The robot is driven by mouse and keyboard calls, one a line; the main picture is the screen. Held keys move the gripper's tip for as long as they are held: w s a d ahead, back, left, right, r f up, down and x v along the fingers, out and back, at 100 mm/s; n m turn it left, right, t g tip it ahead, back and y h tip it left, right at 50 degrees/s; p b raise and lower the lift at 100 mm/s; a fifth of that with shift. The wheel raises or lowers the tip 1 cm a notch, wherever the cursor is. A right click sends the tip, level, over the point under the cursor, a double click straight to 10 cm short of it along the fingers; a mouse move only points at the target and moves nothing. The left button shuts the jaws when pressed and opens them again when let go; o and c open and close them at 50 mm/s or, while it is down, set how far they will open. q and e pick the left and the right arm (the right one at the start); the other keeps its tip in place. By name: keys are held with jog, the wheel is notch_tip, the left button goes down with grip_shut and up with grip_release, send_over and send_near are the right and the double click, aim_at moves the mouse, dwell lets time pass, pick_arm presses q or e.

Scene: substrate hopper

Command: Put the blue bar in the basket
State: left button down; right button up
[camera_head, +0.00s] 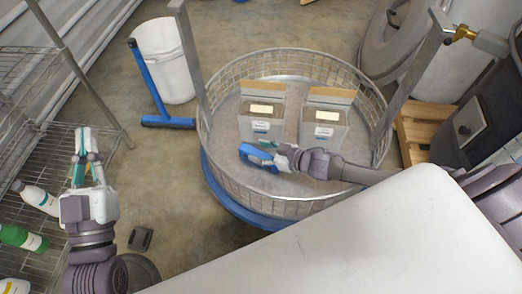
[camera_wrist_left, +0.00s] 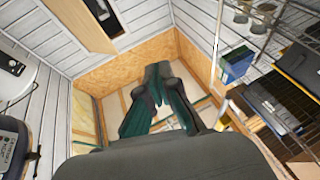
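The blue bar (camera_head: 256,157) is at the tips of my right gripper (camera_head: 270,153), over the near part of the basket's floor in the head view. The fingers are closed around the bar's right end and partly hide it. I cannot tell whether the bar touches the floor. The basket (camera_head: 229,187) is a round wire basket with a grey floor and tall posts. My left gripper (camera_head: 83,133) is away from it, beside the shelf rack, pointing up and empty. Its fingertips meet in the left wrist view (camera_wrist_left: 160,72).
Two grey boxes (camera_head: 262,129) (camera_head: 323,134) with labels stand inside the basket. A white bucket (camera_head: 166,65) and a blue squeegee (camera_head: 148,75) stand left of it. A wire rack (camera_head: 38,140) with bottles is at the left. A pale surface (camera_head: 390,235) fills the front right.

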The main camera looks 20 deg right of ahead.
pick_arm(q)
jog(key=shift+f, duration=0.15)
pick_arm(e)
jog(key=shift+r, duration=0.1)
jog(key=shift+r+p, duration=0.35)
jog(key=shift+r, duration=0.25)
jog(key=p+v, duration=0.2)
jog(key=v, duration=0.3)
jog(key=shift+s, duration=0.15)
jog(key=p+v, duration=0.2)
jog(key=v, duration=0.4)
jog(key=a+r+m+t+h, duration=0.1)
jog(key=a+r+m+h, duration=0.15)
jog(key=a+r, duration=0.65)
pick_arm(q)
jog(key=s+a+f+g+y, duration=0.2)
jog(key=f+g, duration=0.4)
jog(key=f, duration=0.2)
jog(key=s+a+f+g+y, duration=0.2)
jog(key=f+g, duration=0.3)
jog(key=f, duration=0.4)
jog(key=shift+s+n+g, duration=0.3)
jog(key=shift+g, duration=0.1)
pick_arm(e)
jog(key=s+r+m+g+h, duration=0.1)
jog(key=s+r+m+h, duration=0.1)
jog(key=s+r, duration=0.3)
jog(key=shift+a+g+h, duration=0.15)
jog(key=shift+g+h, duration=0.25)
jog(key=shift+h, duration=0.35)
